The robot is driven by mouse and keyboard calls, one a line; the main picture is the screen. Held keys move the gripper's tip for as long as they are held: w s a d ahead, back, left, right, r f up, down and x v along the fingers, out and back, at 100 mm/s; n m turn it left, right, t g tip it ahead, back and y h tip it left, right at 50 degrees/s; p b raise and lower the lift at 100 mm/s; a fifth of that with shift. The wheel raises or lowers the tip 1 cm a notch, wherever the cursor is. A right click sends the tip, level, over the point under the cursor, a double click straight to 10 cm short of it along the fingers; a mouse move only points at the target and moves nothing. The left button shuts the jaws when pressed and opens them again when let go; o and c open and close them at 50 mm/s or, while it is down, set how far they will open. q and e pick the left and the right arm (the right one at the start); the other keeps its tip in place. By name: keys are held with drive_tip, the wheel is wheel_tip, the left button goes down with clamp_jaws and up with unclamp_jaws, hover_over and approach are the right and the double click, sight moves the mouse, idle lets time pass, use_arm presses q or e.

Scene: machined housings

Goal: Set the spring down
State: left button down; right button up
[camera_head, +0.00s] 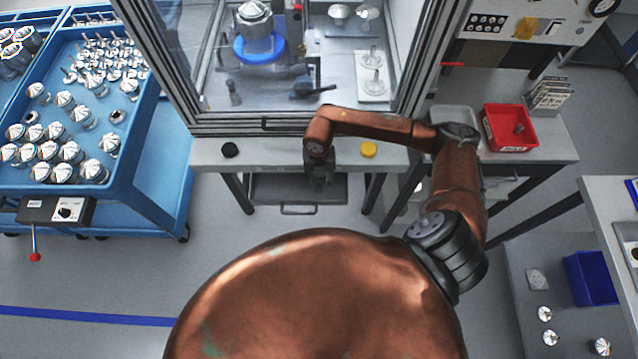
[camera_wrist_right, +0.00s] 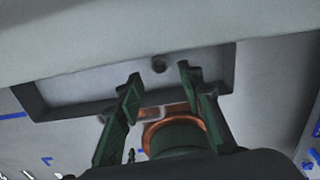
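No spring can be made out for certain in either view. My right gripper (camera_head: 318,172) hangs at the front edge of the grey bench (camera_head: 285,152), between a black button and a yellow button. In the right wrist view its two dark green fingers (camera_wrist_right: 159,74) stand apart with nothing gripped between the tips. A small dark round spot (camera_wrist_right: 159,64) shows between the tips; I cannot tell what it is. A small grey piece (camera_head: 519,128) lies in the red tray (camera_head: 497,147) on the right bench; it is too small to identify. My left gripper is out of view.
A framed machine enclosure (camera_head: 265,124) stands behind the bench. The black button (camera_head: 230,150) and yellow button (camera_head: 368,149) flank my right gripper. A blue cart (camera_head: 140,150) with several metal parts stands left. A blue bin (camera_head: 590,278) sits lower right.

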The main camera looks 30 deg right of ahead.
wheel_tip(320, 180, up, 8)
idle(0.5)
